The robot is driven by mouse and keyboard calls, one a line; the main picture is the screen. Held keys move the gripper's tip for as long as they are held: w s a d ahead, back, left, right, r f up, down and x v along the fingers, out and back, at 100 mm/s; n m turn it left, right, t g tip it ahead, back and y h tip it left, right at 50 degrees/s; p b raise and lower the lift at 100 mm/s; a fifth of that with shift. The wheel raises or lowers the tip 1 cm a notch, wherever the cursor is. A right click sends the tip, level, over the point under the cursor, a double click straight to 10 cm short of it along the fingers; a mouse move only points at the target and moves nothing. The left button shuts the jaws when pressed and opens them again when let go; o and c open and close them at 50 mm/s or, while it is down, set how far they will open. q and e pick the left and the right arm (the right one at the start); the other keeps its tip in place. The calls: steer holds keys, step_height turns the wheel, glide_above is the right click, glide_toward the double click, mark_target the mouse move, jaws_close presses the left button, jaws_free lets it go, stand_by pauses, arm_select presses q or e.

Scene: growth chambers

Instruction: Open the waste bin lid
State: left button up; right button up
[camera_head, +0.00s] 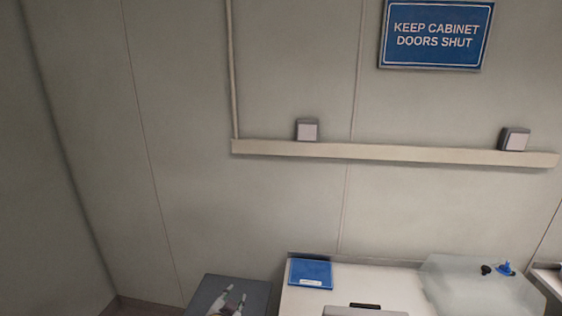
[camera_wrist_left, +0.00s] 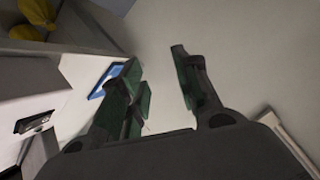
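A dark grey flat-topped box (camera_head: 257,291), which looks like the waste bin with its lid down, stands at the bottom of the head view, left of the white cabinet. Its front and lower part are cut off by the frame. My left gripper (camera_head: 235,294) shows over its top, with fingers apart. I cannot tell whether it touches the lid. In the left wrist view my left gripper (camera_wrist_left: 163,88) is open, with nothing between its green-padded fingers. I cannot make out the bin there. My right gripper is not in view.
A white cabinet (camera_head: 385,280) stands right of the box, with a blue booklet (camera_head: 310,273) on top. A translucent container (camera_head: 465,285) with dark and blue fittings is further right. A wall rail (camera_head: 400,153) runs above. Bare floor shows left of the box.

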arm_select(q)
steer(key=s+a+f+n+g, duration=0.1)
steer(key=s+a+n+g, duration=0.15)
steer(key=s, duration=0.65)
steer(key=s+a+f+n+g, duration=0.1)
steer(key=s+a+f+g, duration=0.15)
steer(key=s, duration=0.55)
steer(key=s+a+n+g, duration=0.2)
steer(key=s+g, duration=0.2)
steer(key=s, duration=0.5)
step_height(320, 180, down, 33)
steer(key=s+g, duration=0.1)
steer(key=s, duration=0.2)
steer(key=s+a+f, duration=0.2)
steer(key=s+f, duration=0.8)
steer(key=s, duration=0.1)
steer(key=s+a+f+g, duration=0.1)
steer(key=s+a+f, duration=0.1)
steer(key=s+f, duration=0.8)
steer(key=shift+s+a+f+m+y, duration=0.15)
steer(key=shift+s+a+m+y, duration=0.05)
steer(key=shift+s+m+y, duration=0.2)
steer(key=shift+c, duration=0.5)
